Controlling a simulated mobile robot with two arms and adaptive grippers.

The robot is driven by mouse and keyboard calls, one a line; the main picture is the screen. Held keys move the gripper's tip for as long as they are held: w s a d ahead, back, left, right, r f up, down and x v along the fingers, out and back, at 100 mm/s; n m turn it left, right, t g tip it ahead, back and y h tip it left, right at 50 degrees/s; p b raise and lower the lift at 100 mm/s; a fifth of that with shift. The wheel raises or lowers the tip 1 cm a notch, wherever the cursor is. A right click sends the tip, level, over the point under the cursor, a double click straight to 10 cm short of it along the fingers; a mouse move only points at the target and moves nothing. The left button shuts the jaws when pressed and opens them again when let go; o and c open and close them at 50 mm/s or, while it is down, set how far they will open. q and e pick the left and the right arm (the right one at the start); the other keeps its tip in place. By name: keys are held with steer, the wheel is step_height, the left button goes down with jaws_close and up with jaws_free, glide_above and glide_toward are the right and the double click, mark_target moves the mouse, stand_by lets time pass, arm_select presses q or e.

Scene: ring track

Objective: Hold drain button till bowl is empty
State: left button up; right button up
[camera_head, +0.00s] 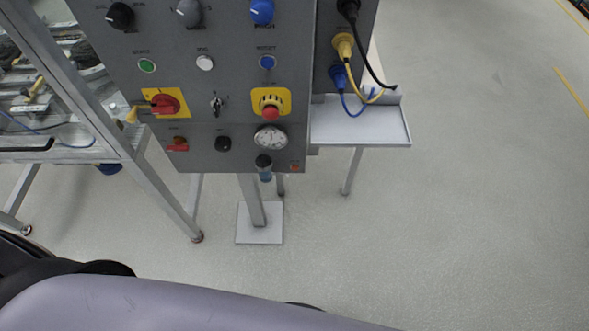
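A grey control panel (228,75) stands upright at the top centre. Below its round white gauge (270,137), a small unit with a black top (263,161) and a bluish bowl (265,176) hangs at the panel's lower edge. The bowl is too small here to tell how much liquid it holds. I cannot make out a drain button for certain. Neither of my grippers is in view.
The panel carries a red emergency button (270,110), a red rotary switch (166,104) and several knobs. A grey shelf (375,128) with cables above it juts out at right. A metal-framed bench (140,160) stands at left. Open floor (470,220) lies at right.

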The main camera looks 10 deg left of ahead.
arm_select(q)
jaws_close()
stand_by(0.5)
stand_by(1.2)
